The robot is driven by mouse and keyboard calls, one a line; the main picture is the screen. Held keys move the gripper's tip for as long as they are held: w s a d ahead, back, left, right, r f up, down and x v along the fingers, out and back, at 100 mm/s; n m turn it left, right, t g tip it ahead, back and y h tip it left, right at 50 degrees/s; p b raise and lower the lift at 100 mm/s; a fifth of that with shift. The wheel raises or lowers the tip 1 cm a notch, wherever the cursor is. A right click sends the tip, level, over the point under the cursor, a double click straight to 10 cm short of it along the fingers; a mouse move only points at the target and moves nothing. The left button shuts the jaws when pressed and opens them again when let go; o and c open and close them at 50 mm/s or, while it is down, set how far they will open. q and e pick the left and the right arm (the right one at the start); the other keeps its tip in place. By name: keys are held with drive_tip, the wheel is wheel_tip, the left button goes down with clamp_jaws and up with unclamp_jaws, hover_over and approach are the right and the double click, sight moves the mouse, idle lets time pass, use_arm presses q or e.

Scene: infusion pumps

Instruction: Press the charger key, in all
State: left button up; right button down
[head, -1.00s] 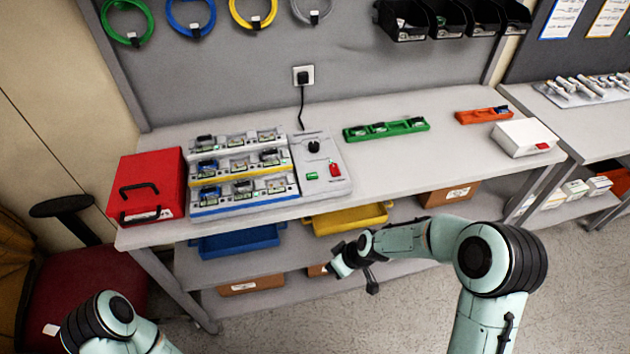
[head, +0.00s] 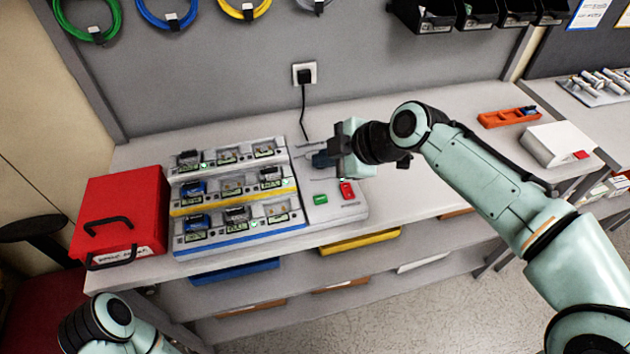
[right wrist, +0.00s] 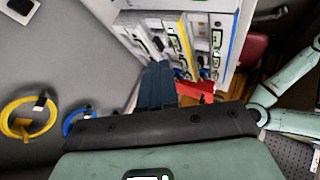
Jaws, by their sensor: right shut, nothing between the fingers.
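The charger (head: 292,228) stands on the bench with three stepped rows of bays, edged grey, yellow and blue, several holding small packs. Small green lights show on some bays. Its right-hand panel (head: 352,213) carries a green key (head: 320,199) and a red key (head: 346,190). My right gripper (head: 312,157) is shut and empty over the back part of this panel, behind the two keys. It hides the panel's black knob. In the right wrist view the shut fingers (right wrist: 158,84) point toward the charger rows (right wrist: 183,45). My left gripper is out of view.
A red case (head: 122,212) stands left of the charger. A black plug and cord (head: 303,90) run down the wall behind. An orange tray (head: 508,117) and a white box (head: 556,150) sit at the right. The bench front beside the panel is clear.

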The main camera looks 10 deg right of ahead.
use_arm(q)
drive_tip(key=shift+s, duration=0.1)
use_arm(e)
drive_tip(key=shift+s, duration=0.15)
drive_tip(key=b, duration=0.7)
hover_over(324, 201)
wheel_tip(324, 201, down, 8)
drive_tip(key=shift+f, duration=0.15)
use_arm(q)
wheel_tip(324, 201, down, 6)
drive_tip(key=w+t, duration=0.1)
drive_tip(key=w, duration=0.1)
use_arm(e)
drive_tip(key=shift+f, duration=0.3)
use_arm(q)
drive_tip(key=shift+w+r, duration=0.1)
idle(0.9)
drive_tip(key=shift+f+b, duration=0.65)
use_arm(e)
drive_tip(key=shift+f, duration=0.4)
